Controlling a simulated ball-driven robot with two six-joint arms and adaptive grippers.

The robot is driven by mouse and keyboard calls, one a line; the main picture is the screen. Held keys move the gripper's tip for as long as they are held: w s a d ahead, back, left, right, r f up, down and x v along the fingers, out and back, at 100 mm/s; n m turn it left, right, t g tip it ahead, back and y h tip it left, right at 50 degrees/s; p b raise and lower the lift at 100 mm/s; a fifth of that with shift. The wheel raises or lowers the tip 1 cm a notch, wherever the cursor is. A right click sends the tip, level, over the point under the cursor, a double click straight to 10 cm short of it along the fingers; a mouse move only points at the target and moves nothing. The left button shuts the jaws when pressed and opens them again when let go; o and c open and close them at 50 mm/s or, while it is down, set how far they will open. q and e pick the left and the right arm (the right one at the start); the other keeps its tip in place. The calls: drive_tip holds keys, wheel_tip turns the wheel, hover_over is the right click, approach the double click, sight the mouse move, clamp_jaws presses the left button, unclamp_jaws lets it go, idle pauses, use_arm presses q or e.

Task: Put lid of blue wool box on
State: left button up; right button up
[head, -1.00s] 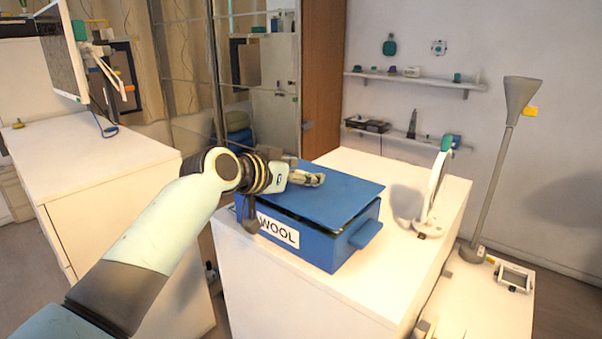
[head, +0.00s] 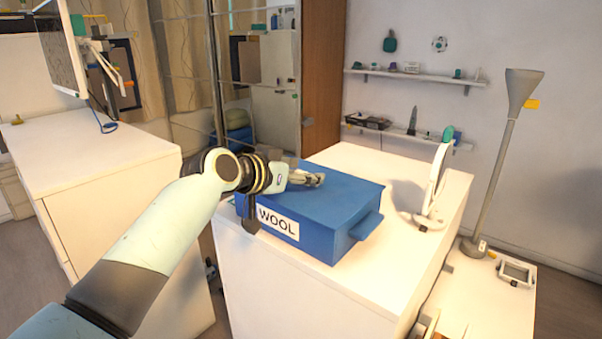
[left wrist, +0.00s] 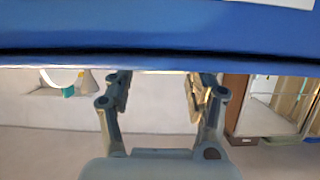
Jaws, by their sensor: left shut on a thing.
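The blue wool box (head: 347,240) stands on the white drawer chest, with a white "WOOL" label on its front and a tab on its right side. Its flat blue lid (head: 338,190) lies over the top, and no gap shows along the front or right edge. My left gripper (head: 318,180) is at the lid's back left part, shut on the lid; the exact grip is hard to see. In the left wrist view, the gripper's fingers (left wrist: 158,88) reach up to a blue surface with a dark seam, and their tips are partly hidden. My right gripper is not in view.
A round white stand-like object (head: 434,190) stands on the chest (head: 400,285) right of the box. Wall shelves (head: 415,78) hold small items. Another white cabinet (head: 90,165) is at the left.

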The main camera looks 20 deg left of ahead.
use_arm(q)
drive_tip(key=shift+f, duration=0.15)
drive_tip(key=o, duration=1.3)
drive_tip(key=v, duration=1.2)
